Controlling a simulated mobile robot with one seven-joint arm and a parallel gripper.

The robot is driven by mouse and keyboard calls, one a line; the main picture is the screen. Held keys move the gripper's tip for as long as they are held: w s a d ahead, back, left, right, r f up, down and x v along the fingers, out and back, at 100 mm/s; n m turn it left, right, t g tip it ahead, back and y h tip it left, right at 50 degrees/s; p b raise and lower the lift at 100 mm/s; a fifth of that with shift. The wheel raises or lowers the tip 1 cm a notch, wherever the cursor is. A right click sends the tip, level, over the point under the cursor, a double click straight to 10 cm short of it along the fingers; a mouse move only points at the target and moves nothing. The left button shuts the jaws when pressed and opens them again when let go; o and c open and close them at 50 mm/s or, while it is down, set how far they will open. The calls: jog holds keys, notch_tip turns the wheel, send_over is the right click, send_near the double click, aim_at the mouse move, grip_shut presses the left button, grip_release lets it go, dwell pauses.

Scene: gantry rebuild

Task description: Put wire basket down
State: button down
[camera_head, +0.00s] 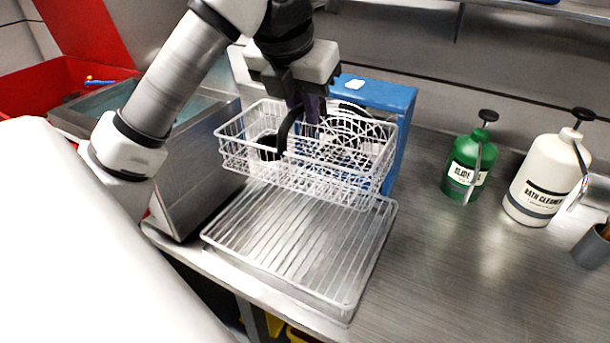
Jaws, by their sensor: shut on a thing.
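The white wire basket (335,182) is in the middle of the head view, over the back part of a wire drying rack (290,250). It looks roughly level and raised above the rack, but the exact gap under it is hard to tell. My gripper (307,112) comes down from above and is shut on the basket near its middle, by a dark curved handle (288,128). The fingertips are partly hidden by the wires and the handle. Inside the basket are a black cup (269,148) on the left and dark and pale things on the right that I cannot make out.
A blue box (385,97) stands close behind the basket. A green pump bottle (467,165) and a white pump bottle (542,180) stand at the right, with a grey cup (592,248). The steel counter (450,270) right of the rack is clear. A metal tank (190,170) is left.

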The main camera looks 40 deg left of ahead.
aim_at(285, 125)
notch_tip(285, 125, down, 13)
jog(key=p, duration=0.1)
jog(key=c, duration=1.4)
grip_release()
jog(key=shift+r, duration=0.1)
jog(key=shift+c, duration=0.2)
jog(key=b+v, duration=0.2)
jog(key=v, duration=1)
